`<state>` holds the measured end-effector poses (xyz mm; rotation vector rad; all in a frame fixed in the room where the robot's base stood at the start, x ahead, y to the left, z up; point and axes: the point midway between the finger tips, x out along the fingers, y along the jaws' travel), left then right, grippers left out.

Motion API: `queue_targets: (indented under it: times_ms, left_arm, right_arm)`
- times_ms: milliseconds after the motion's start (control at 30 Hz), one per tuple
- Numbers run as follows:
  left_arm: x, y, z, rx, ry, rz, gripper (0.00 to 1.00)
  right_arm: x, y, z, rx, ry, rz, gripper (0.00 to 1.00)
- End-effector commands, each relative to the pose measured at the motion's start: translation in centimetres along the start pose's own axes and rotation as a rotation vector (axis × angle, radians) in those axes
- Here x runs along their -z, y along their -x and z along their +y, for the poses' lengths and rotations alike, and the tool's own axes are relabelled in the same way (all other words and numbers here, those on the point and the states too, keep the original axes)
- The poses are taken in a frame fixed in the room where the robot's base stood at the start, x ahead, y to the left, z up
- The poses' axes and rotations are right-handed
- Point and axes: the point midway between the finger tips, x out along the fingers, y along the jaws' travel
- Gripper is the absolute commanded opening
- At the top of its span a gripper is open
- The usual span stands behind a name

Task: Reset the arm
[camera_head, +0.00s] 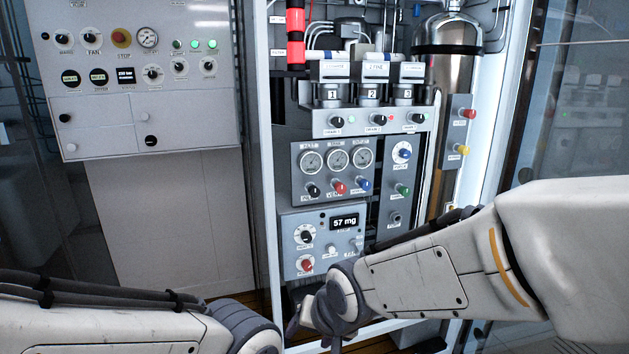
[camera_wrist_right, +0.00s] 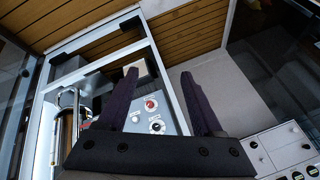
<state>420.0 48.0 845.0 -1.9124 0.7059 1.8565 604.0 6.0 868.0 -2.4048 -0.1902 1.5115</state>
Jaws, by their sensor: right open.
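My right arm reaches in from the right in the head view, its wrist in front of the lower fill panel. My right gripper (camera_head: 304,318) is partly hidden there behind its own wrist. In the right wrist view, its two dark fingers (camera_wrist_right: 163,80) stand wide apart with nothing between them but the background. A grey panel box with a red knob (camera_wrist_right: 151,104) and a dark knob (camera_wrist_right: 156,127) shows beyond the fingers, apart from them as far as I can tell. My left arm shows at the bottom left of the head view, and its gripper is out of frame.
The lower panel (camera_head: 287,222) has a 57 mg display (camera_head: 345,222) and several knobs. Gauges (camera_head: 337,160) and numbered units (camera_head: 371,94) are above it. A metal cylinder (camera_head: 447,80) stands at right. A grey control panel (camera_head: 110,110) is at left. A white frame post (camera_head: 262,170) stands between.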

Motion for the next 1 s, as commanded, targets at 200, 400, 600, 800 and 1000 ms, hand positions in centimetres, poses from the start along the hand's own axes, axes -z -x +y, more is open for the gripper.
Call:
queue_targets:
  times_ms: [200,400,600,800,1000]
  left_arm:
    - [0.0,0.0,0.0,0.000,0.000,0.000,0.50]
    - [0.0,1.3,0.1,0.000,0.000,-0.001,0.50]
    - [0.3,6.2,0.5,0.000,0.000,0.001,0.50]
    - [0.7,12.0,0.9,0.000,0.000,0.000,0.50]
    - [0.9,16.8,1.2,0.000,0.000,0.000,0.50]
  right_arm:
    - [-10.7,4.4,3.8,-0.073,0.445,-0.299,0.67]
    - [-16.4,8.9,6.4,-0.064,0.735,-0.514,0.67]
    - [-14.1,12.8,4.8,-0.067,0.722,-0.507,0.67]
    - [-11.7,17.8,2.9,-0.067,0.720,-0.506,0.67]
    - [-9.7,21.9,1.4,-0.067,0.719,-0.506,0.67]
